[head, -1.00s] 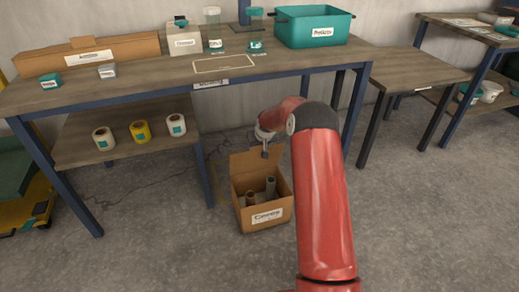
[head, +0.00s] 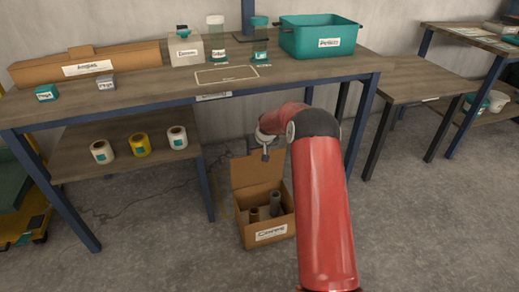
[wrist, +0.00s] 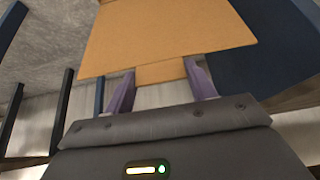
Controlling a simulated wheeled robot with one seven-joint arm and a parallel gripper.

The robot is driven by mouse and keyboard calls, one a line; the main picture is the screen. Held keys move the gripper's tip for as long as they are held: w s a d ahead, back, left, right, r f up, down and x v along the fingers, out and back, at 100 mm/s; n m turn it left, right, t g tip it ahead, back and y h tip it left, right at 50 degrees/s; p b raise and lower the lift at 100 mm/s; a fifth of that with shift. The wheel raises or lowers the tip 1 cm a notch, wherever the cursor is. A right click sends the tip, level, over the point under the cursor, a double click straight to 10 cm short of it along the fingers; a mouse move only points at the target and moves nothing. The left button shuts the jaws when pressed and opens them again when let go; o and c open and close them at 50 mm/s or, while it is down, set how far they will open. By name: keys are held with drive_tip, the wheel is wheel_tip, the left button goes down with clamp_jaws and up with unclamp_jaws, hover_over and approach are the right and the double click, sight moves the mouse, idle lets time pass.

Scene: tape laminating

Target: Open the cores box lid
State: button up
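The cores box (head: 268,236) is a brown cardboard box with a "Cores" label, standing on the floor below the table. Its lid (head: 250,173) stands raised at the back, and the box's top is open. Several core tubes (head: 275,202) show inside. My gripper (head: 265,157) is at the lid's top edge, fingers pointing down. In the wrist view, the lid (wrist: 165,35) fills the top, and a narrower tab on its edge lies between the two purple fingers of my gripper (wrist: 160,72). The fingers appear closed against the tab's sides; the exact contact is partly hidden.
The work table (head: 140,92) stands behind the box, with a lower shelf (head: 80,165) carrying rolls. A teal bin (head: 300,38) and small containers stand on top. A table leg (head: 205,180) is just left of the box. Floor (head: 430,230) at the right is clear.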

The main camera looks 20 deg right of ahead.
drive_tip(key=o, duration=0.4)
drive_tip(key=v, duration=0.7)
drive_tip(key=shift+s+r, duration=0.2)
drive_tip(key=shift+r, duration=0.1)
